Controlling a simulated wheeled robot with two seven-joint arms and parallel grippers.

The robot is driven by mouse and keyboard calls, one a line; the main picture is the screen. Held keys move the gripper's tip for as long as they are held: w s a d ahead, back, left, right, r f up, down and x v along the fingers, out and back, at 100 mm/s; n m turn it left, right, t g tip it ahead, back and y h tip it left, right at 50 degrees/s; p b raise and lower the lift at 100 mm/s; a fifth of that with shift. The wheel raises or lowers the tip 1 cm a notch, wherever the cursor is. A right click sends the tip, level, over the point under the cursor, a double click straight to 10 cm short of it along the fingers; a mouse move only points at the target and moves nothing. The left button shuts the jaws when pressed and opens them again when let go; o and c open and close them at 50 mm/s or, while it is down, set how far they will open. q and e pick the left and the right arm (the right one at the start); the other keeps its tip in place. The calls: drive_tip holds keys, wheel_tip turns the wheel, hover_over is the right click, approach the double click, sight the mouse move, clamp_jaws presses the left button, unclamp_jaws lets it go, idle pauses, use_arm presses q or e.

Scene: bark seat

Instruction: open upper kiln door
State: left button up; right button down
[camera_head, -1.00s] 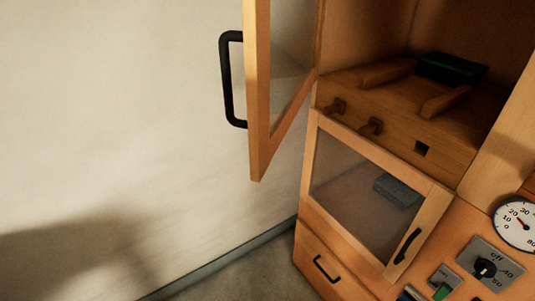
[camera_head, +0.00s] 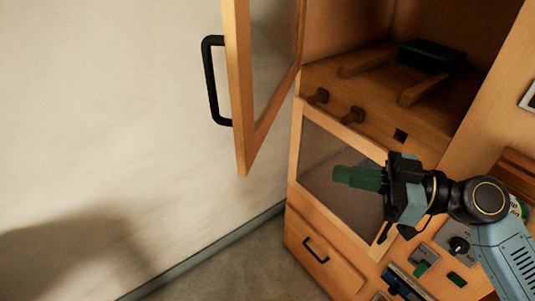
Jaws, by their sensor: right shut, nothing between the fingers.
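The upper kiln door (camera_head: 236,90) is a wooden frame with a glass pane and a black bar handle (camera_head: 213,82). It stands swung wide open to the left, and the upper compartment (camera_head: 350,65) is exposed. My right gripper (camera_head: 340,176), with green fingers, is shut and empty in front of the lower glass door (camera_head: 318,152). It is well to the right of and below the upper door, apart from its handle. It hides part of the lower door and most of that door's handle. My left gripper is not in view.
Inside the upper compartment are wooden rails and a dark green block (camera_head: 432,54). A drawer with a black handle (camera_head: 316,250) sits at the bottom. A knob panel (camera_head: 459,245) is at lower right. Wall and floor at left are free.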

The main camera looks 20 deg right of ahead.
sight(250, 155)
drive_tip(key=p+x, duration=0.2)
drive_tip(key=x, duration=0.2)
drive_tip(key=p+x, duration=0.2)
drive_tip(key=x, duration=0.2)
drive_tip(key=p+x, duration=0.2)
drive_tip(key=x, duration=0.2)
drive_tip(key=shift+w+a+r, duration=0.2)
drive_tip(key=shift+a+r, duration=0.1)
drive_tip(key=shift+a, duration=0.05)
drive_tip(key=shift+w+a+f, duration=0.2)
drive_tip(key=shift+w+a, duration=0.1)
drive_tip(key=shift+a, duration=0.15)
